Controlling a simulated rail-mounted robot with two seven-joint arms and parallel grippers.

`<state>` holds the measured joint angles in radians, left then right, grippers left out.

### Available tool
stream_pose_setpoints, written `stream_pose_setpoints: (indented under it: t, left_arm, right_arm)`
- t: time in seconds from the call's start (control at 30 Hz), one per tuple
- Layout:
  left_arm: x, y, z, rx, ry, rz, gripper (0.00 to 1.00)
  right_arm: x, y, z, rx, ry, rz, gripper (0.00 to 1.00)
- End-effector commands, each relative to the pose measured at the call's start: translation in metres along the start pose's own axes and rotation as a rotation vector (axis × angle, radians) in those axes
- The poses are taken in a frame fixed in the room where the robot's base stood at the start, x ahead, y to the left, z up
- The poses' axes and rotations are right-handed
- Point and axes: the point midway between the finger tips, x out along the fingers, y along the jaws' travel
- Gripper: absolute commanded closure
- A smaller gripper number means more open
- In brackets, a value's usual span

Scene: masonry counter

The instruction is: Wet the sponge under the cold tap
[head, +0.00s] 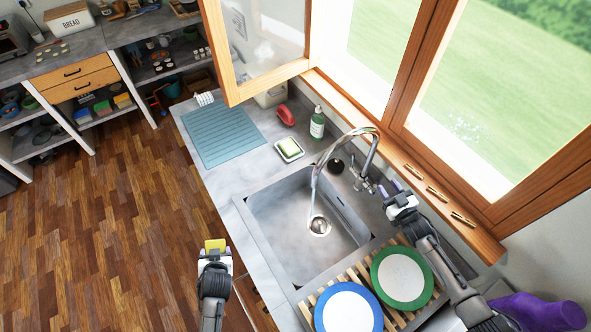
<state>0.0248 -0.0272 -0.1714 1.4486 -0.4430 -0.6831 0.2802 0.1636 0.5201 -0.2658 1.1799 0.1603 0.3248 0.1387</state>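The yellow sponge (215,244) is between the fingers of my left gripper (215,250), held over the floor side of the counter, left of the sink. The curved chrome tap (372,150) stands behind the sink (262,212). A pale stream of water (314,190) appears to fall from its spout toward the drain. My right gripper (391,189) is beside the tap's base, to its right. Its fingertips look apart, with nothing seen between them. Whether it touches a tap handle is too small to tell.
A rack holds a blue-rimmed plate (348,308) and a green-rimmed plate (402,277) in front. An open window sash (262,50) overhangs the counter.

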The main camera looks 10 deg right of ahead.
Motion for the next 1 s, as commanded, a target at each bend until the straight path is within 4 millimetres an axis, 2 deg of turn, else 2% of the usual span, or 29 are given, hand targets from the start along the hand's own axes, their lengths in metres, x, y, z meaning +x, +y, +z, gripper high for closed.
stream_pose_setpoints:
  t: [0.17, 0.63, 0.7, 0.8, 1.0]
  left_arm:
    - [0.010, 0.003, 0.012, 0.000, 0.000, 0.000, 0.51]
    - [0.052, 0.017, 0.059, 0.000, 0.000, 0.000, 0.51]
    - [0.057, 0.019, 0.065, 0.000, 0.000, 0.000, 0.51]
    - [0.064, 0.021, 0.073, 0.000, 0.000, 0.000, 0.51]
    - [0.074, 0.024, 0.084, 0.000, 0.000, 0.000, 0.51]
  right_arm:
    - [0.000, -0.002, 0.017, -0.001, 0.005, 0.001, 0.61]
    - [0.001, -0.020, 0.087, -0.001, 0.005, 0.002, 0.61]
    - [0.020, -0.019, 0.082, -0.002, 0.011, 0.002, 0.61]
    - [0.037, -0.019, 0.082, -0.002, 0.009, 0.002, 0.61]
    - [0.061, -0.018, 0.080, -0.001, 0.007, 0.002, 0.61]
